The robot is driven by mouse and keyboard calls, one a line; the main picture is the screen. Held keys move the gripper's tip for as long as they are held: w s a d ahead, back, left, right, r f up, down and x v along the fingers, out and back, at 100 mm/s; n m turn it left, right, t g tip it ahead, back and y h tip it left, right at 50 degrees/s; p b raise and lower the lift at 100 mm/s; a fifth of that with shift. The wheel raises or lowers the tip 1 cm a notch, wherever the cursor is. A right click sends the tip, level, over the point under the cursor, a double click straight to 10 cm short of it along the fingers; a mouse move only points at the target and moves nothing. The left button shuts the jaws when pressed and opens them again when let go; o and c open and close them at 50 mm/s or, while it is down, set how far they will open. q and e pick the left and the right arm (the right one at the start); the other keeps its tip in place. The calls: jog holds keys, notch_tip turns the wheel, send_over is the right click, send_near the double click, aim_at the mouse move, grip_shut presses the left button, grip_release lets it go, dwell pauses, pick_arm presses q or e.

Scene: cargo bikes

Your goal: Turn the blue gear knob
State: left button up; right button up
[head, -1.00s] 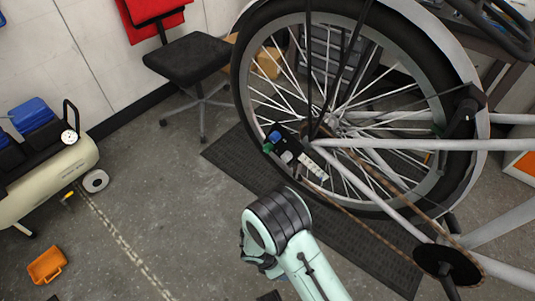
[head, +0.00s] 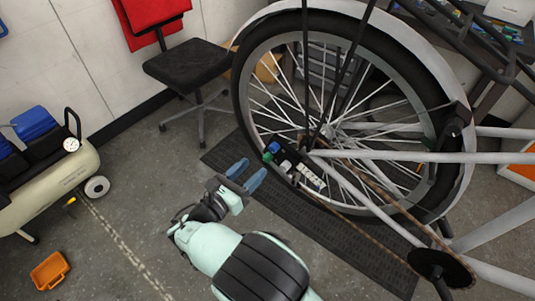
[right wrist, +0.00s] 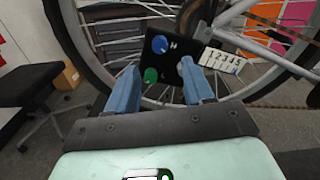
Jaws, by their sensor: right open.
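The blue gear knob (head: 275,135) sits on a black gear panel (head: 288,158) at the hub of the bicycle's rear wheel. In the right wrist view the blue knob (right wrist: 160,44) is at the upper left of the panel, beside the letter H. A green knob (right wrist: 151,75) is below it, and a white numbered strip (right wrist: 222,61) is to its right. My right gripper (head: 247,175) is open and empty, its blue fingers pointing at the panel from the lower left, apart from the knob. My left gripper is not in view.
The large wheel (head: 240,95) and white frame tubes (head: 400,157) surround the panel, with a chain and crank at the lower right. A black chair (head: 187,65) and an air compressor (head: 50,175) stand at the left. The floor between them is mostly clear.

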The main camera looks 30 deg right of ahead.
aim_at(271, 150)
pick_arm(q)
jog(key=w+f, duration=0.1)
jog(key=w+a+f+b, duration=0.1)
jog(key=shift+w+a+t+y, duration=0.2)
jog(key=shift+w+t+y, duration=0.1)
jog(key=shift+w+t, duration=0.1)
pick_arm(e)
jog(key=x, duration=0.8)
jog(key=shift+a, duration=0.1)
grip_shut()
